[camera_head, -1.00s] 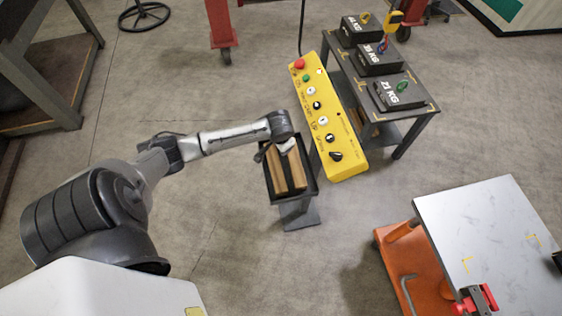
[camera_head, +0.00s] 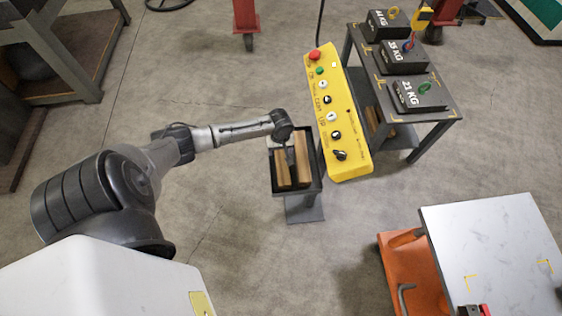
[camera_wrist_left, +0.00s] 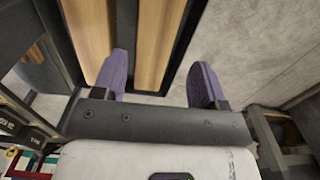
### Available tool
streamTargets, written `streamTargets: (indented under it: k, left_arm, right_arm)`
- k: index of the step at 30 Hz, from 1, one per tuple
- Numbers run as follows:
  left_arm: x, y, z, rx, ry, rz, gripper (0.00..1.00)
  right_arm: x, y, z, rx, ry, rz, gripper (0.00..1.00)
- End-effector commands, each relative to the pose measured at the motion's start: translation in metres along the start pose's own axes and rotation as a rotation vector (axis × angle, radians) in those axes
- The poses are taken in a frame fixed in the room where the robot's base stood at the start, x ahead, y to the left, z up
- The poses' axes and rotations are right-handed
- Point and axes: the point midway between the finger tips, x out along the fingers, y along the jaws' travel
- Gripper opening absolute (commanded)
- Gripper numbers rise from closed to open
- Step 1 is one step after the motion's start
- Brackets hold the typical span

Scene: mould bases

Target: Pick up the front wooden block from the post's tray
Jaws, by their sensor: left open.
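Two long wooden blocks lie side by side in a dark tray (camera_head: 296,190) on a short post (camera_head: 304,213). In the head view, the left block (camera_head: 281,170) and right block (camera_head: 304,163) are partly hidden by my arm. My left gripper (camera_head: 291,157) is over the tray. In the left wrist view, its purple fingers (camera_wrist_left: 160,60) are open, with one block (camera_wrist_left: 158,35) showing between them and the other block (camera_wrist_left: 92,28) to the left. I cannot tell how far above the blocks the fingertips are. My right gripper is not in view.
A yellow button panel (camera_head: 337,115) stands close right of the tray. Behind it, a dark table (camera_head: 440,118) holds several labelled weights. A grey-topped orange cart (camera_head: 490,235) is at lower right. The floor left of the tray is clear.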

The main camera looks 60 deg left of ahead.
Motion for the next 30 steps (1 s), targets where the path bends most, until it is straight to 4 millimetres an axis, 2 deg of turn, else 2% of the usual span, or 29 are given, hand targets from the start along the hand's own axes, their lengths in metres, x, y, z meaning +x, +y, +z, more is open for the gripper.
streamTargets:
  k: [1, 6, 14, 24, 30]
  left_arm:
    - [0.011, 0.0, 0.0, 0.0, -0.001, -0.001, 0.66]
    - [0.03, 0.0, 0.0, 0.001, 0.001, 0.0, 0.66]
    - [0.043, 0.001, 0.0, 0.003, 0.0, 0.0, 0.66]
    - [0.083, 0.003, -0.004, 0.002, 0.0, 0.0, 0.66]
    - [0.089, 0.003, -0.003, 0.004, 0.001, 0.0, 0.66]
  right_arm:
    - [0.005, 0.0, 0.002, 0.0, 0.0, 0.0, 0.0]
    - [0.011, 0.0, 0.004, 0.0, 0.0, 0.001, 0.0]
    - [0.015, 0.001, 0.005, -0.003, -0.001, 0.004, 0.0]
    - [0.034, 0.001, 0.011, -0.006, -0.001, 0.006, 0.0]
    - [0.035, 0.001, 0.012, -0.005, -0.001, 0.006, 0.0]
